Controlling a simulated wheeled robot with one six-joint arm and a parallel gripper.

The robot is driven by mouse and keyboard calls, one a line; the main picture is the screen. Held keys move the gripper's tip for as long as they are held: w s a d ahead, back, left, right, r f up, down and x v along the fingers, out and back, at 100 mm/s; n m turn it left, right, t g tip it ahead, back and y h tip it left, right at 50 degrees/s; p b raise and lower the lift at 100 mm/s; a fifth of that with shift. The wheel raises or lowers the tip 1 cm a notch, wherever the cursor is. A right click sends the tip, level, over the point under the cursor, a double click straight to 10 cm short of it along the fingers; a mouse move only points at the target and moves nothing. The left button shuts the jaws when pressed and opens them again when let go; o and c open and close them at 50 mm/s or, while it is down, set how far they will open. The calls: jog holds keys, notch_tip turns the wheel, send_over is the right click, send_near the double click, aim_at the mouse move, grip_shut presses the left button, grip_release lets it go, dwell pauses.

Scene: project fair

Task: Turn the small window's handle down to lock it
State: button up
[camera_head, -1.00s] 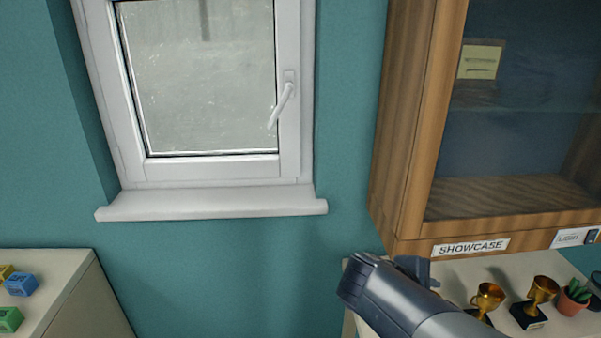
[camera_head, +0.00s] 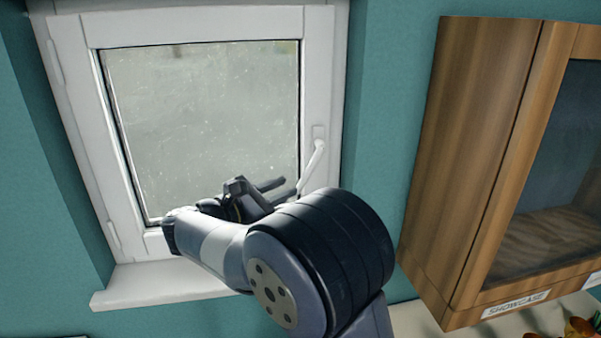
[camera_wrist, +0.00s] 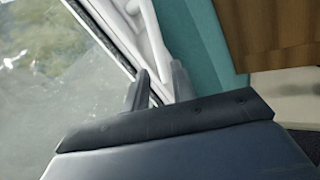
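The small window (camera_head: 200,120) has a white frame and a closed-looking sash. Its white handle (camera_head: 315,160) is on the right side of the sash, slanting down and to the left from its pivot. My gripper (camera_head: 284,189) is in front of the lower right of the pane, fingers pointing right, close to the handle's lower end. My arm hides the bottom right of the frame.
A white sill (camera_head: 125,287) juts out below the window. A wooden showcase (camera_head: 470,150) hangs on the wall to the right, with a strip of bare teal wall (camera_head: 385,110) between it and the window. Trophies stand partly visible at the bottom right.

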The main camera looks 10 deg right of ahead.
aim_at(301, 180)
jog(key=p+x, duration=0.1)
jog(key=x, duration=0.6)
jog(key=shift+w+p, duration=0.1)
jog(key=shift+p, duration=0.2)
jog(key=shift+c, duration=0.4)
grip_shut()
